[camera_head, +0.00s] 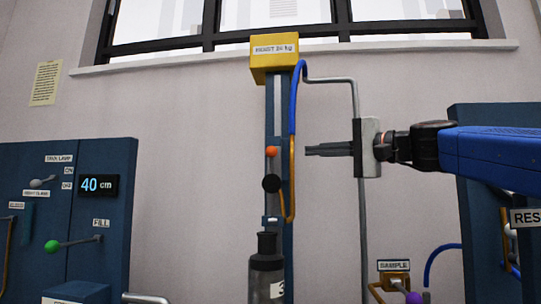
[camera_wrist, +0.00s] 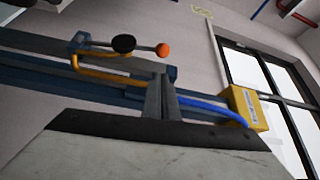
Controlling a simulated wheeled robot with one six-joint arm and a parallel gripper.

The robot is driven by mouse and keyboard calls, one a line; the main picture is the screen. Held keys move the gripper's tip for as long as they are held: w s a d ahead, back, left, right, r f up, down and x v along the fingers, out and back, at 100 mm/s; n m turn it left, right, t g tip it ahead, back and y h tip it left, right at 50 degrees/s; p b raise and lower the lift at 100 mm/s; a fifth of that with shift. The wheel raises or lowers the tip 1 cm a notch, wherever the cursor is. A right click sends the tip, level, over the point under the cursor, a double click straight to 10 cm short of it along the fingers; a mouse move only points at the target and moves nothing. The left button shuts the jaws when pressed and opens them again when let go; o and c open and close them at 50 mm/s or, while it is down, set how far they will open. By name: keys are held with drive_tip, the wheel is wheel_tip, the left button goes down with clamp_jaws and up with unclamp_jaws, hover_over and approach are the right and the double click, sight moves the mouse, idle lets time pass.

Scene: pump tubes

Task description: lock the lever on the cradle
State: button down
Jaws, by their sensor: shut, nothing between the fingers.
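A blue upright column (camera_head: 285,120) carries an orange ball (camera_head: 271,151) and, just below it, a black knob (camera_head: 271,183) on a thin vertical rod. I cannot tell which of the two is the lock lever's knob. A brass bar (camera_head: 292,190) bends beside them. In the wrist view, the black knob (camera_wrist: 123,43) and orange ball (camera_wrist: 162,50) lie beyond the fingers. My gripper (camera_head: 308,150) is shut and empty, pointing left, right of the orange ball and apart from it. Its fingers also show in the wrist view (camera_wrist: 162,97).
A yellow weight block (camera_head: 274,58) tops the column, with a blue hose (camera_head: 294,95) beside it. A dark capped cylinder (camera_head: 267,265) stands below. A panel (camera_head: 105,190) with levers and a 40 cm display is at left. A grey pipe (camera_head: 361,225) runs behind my gripper.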

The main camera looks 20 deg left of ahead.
drive_tip(key=shift+a, duration=0.2)
drive_tip(key=x, duration=0.9)
drive_tip(key=shift+a, duration=0.3)
idle(0.3)
drive_tip(key=s+d+f+n+g+y, duration=0.1)
drive_tip(key=s+f+n+y, duration=0.15)
drive_tip(key=s+n, duration=0.3)
drive_tip(key=s+d+f+n+g+y, duration=0.2)
drive_tip(key=s+f+n, duration=0.2)
drive_tip(key=s, duration=0.2)
drive_tip(key=s+f+n+g, duration=0.2)
drive_tip(key=f+n+g, duration=0.1)
drive_tip(key=f+n, duration=0.2)
drive_tip(key=s+f+n+g+y, duration=0.1)
drive_tip(key=s+f+n+g, duration=0.1)
drive_tip(key=f+n, duration=0.3)
drive_tip(key=shift+s+d+f+n+g, duration=0.35)
drive_tip(key=shift+d+f+g, duration=0.15)
drive_tip(key=shift+f+g, duration=0.15)
